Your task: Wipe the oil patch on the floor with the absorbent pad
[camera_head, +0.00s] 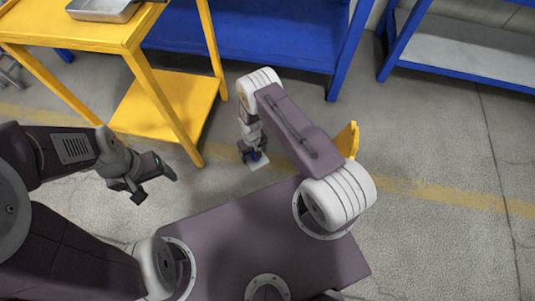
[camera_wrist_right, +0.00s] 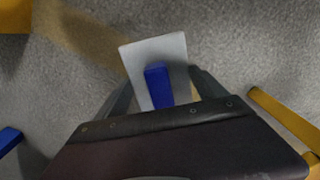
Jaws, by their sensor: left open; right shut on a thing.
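The absorbent pad (camera_head: 261,165) is a flat white rectangle with a blue grip block, which shows clearly in the right wrist view (camera_wrist_right: 174,48). My right gripper (camera_head: 252,156) has its fingers on either side of the blue block and is shut on the pad. The pad is low over the concrete floor; I cannot tell whether it touches.
A yellow cart (camera_head: 125,42) with a metal tray (camera_head: 103,9) stands at the upper left; its front leg is near the pad. Blue shelving (camera_head: 262,38) stands behind, with another blue rack (camera_head: 465,50) at the right. A worn yellow line (camera_head: 440,193) crosses the floor. The right floor is clear.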

